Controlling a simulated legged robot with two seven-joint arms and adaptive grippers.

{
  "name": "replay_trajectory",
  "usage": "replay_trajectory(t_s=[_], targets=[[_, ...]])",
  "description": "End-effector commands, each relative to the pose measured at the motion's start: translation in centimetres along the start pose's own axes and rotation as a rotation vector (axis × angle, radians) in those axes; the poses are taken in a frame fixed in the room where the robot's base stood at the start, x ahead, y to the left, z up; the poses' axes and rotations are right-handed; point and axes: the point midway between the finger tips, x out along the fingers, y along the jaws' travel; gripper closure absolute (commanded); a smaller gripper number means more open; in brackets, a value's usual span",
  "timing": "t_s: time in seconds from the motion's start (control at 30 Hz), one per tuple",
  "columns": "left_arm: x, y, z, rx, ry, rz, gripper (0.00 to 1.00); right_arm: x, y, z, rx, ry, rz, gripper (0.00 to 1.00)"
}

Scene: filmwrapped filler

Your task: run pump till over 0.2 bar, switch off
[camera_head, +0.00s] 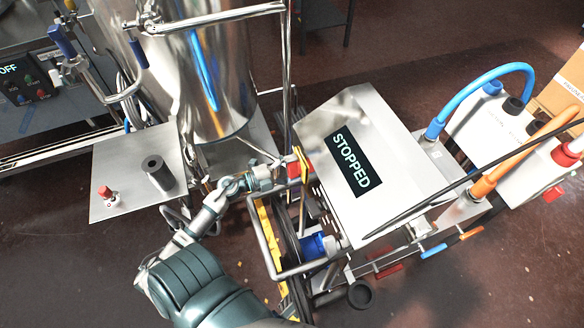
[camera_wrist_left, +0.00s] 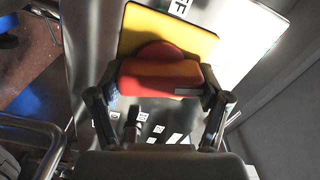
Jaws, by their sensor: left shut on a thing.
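The pump unit (camera_head: 389,136) is a silver box on a wheeled frame. Its dark display (camera_head: 347,164) reads STOPPED. On its left side is a red rotary switch (camera_head: 294,170) on a yellow plate (camera_head: 305,158). My left gripper (camera_head: 283,174) is at the switch. In the left wrist view, the fingers of my left gripper (camera_wrist_left: 158,98) are closed either side of the red handle (camera_wrist_left: 160,77), in front of the yellow plate (camera_wrist_left: 196,43). The handle lies crosswise, and a letter F shows above the plate. I cannot make out a pressure reading. My right gripper is not in view.
A steel tank (camera_head: 190,75) stands behind on the left. A side plate (camera_head: 122,171) carries a red button (camera_head: 105,191) and a black cylinder (camera_head: 157,172). Blue (camera_head: 487,78) and orange (camera_head: 520,160) hoses run at the right. Frame bars surround the switch. Floor at lower right is clear.

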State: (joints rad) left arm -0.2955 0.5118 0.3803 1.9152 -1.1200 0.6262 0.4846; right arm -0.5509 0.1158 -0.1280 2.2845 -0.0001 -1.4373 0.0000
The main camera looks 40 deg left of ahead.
Motion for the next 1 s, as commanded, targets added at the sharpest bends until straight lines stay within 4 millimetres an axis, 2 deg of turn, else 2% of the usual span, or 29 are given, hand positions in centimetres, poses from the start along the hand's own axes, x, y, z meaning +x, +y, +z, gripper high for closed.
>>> replay_trajectory(t_s=[0.03, 0.4, 0.9, 0.93, 1.0], targets=[[-0.17, 0.83, 0.07, 0.02, -0.002, 0.014, 0.58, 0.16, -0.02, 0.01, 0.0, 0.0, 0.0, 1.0], [-0.17, 0.97, 0.08, 0.149, -0.001, 0.015, 0.58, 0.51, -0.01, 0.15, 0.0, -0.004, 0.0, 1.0], [-0.16, 1.01, 0.07, 0.163, 0.0, 0.015, 0.58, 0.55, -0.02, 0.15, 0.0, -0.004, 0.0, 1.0], [-0.16, 1.01, 0.07, 0.163, 0.0, 0.015, 0.16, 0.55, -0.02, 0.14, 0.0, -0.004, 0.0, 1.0], [-0.15, 0.96, 0.08, 0.163, 0.0, 0.014, 0.0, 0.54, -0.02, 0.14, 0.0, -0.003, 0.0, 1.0]])
